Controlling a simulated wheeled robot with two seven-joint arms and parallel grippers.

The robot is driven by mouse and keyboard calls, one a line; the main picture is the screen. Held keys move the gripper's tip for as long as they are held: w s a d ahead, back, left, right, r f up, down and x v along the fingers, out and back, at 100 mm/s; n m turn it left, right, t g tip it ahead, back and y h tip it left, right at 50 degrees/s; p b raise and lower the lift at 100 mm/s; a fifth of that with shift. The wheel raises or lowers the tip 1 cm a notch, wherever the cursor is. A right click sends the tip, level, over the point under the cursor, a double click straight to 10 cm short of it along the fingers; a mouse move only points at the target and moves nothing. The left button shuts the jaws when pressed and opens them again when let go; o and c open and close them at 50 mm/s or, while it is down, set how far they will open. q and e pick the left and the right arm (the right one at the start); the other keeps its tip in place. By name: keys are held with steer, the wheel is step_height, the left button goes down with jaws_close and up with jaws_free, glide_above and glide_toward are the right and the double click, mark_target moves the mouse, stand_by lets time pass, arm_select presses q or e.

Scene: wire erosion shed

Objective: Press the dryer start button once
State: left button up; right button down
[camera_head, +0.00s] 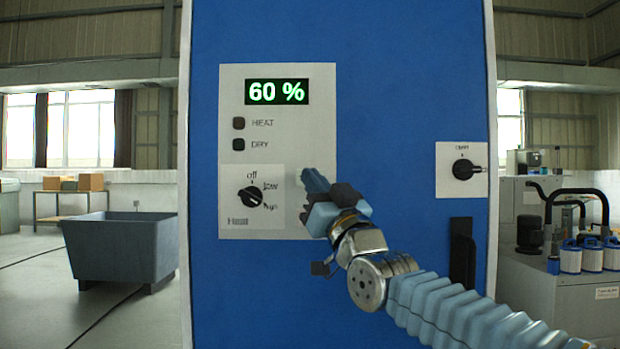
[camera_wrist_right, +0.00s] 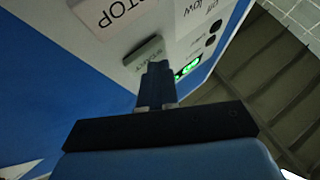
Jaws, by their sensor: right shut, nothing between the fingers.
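The blue dryer cabinet (camera_head: 400,90) fills the middle of the head view, with a pale control panel (camera_head: 285,75) on its front. My right gripper (camera_head: 313,181) is shut and empty at the panel's lower right edge. In the wrist view the closed fingertips (camera_wrist_right: 157,72) lie over the lower edge of a light rectangular button (camera_wrist_right: 143,54), whose lettering is small and blurred; I cannot tell whether they touch it. A larger STOP button (camera_wrist_right: 113,14) sits beside it. My left gripper is not in view.
The panel has a green 60 % display (camera_head: 277,92) and a heat knob (camera_head: 251,196). A separate rotary switch (camera_head: 463,169) and a black handle (camera_head: 462,252) are on the right. A grey tub (camera_head: 122,247) stands left of the cabinet; a cart with canisters (camera_head: 592,257) stands right.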

steer(key=shift+w, duration=0.1)
stand_by(0.4)
steer(key=shift+s+b, duration=0.7)
steer(key=shift+s, duration=0.1)
